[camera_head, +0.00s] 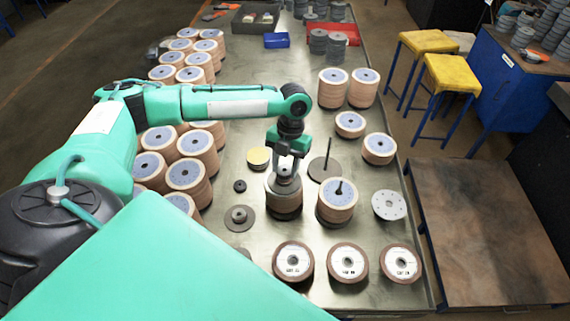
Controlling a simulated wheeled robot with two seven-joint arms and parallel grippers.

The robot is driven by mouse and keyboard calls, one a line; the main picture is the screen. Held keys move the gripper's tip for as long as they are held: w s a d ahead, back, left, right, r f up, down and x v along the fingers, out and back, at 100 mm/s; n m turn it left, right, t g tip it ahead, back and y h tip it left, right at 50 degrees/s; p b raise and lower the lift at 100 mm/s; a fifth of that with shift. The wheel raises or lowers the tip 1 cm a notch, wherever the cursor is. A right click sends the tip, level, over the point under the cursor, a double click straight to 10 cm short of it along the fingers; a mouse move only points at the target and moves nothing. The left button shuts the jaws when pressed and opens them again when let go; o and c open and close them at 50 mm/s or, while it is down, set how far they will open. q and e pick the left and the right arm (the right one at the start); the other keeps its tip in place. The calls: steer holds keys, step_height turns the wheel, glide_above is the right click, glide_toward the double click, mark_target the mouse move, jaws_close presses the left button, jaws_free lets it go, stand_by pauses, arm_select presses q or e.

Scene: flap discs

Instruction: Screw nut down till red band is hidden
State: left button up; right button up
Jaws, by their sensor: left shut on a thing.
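My left gripper (287,160) reaches down over the middle of the table. It is shut on a grey piece, seemingly the nut (286,180), at the top of a disc stack (284,208). The gripper hides much of the nut and the spindle, and I cannot make out a red band. To the right stands another stack of flap discs (337,202) with a dark spindle end sticking up from its centre. My right gripper is not in view.
A round base with an upright rod (325,166) stands close behind on the right. A dark flange (240,217) and a small black ring (240,186) lie to the left. Several labelled discs line the front, and tall disc stacks (188,176) crowd the left edge.

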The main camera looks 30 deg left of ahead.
arm_select(q)
steer(key=shift+f, duration=0.15)
steer(key=o, duration=1.1)
steer(key=shift+c, duration=0.2)
